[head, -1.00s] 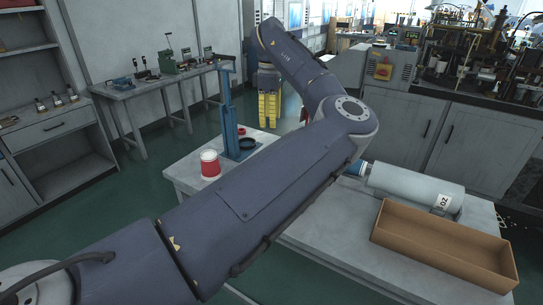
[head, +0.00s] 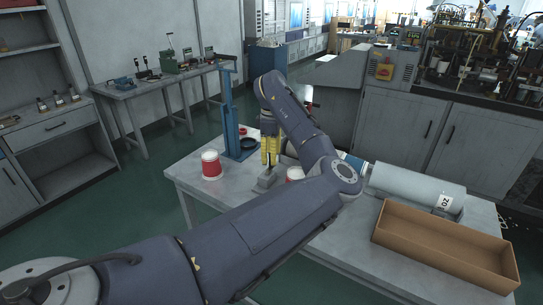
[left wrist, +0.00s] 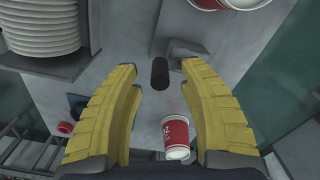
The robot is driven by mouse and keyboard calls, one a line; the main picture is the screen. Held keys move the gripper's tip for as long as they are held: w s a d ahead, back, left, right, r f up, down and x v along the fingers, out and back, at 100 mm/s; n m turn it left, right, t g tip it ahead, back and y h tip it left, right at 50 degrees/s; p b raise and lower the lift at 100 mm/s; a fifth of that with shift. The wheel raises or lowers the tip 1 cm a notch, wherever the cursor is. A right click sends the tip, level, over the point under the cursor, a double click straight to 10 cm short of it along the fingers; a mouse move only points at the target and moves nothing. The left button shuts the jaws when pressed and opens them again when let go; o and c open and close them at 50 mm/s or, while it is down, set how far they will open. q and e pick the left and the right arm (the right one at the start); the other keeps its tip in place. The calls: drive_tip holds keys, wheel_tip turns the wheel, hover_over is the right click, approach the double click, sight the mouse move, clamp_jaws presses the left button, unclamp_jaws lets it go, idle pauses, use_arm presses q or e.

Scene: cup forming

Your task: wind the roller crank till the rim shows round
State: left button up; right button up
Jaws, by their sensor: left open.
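My left gripper (head: 270,162) has yellow fingers and points down over the table, just above a small grey block-like piece (head: 266,181). In the left wrist view the gripper (left wrist: 157,80) is open. A dark rounded knob (left wrist: 160,74), which looks like the crank handle, shows between its fingertips; I cannot tell whether they touch it. A red and white cup (head: 211,165) stands at the table's left. Another red cup (head: 295,174) is partly hidden by my arm. The wrist view shows a red and white cup (left wrist: 174,136) beyond the fingers. My right gripper is out of view.
A blue upright stand (head: 230,115) with a black ring (head: 248,143) rises behind the left cup. A large pale cylinder (head: 415,186) and an open brown box (head: 445,245) fill the table's right. A ribbed white stack (left wrist: 42,28) is near the left finger.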

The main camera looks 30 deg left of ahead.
use_arm(q)
drive_tip(key=shift+f, duration=0.1)
clamp_jaws()
idle(0.4)
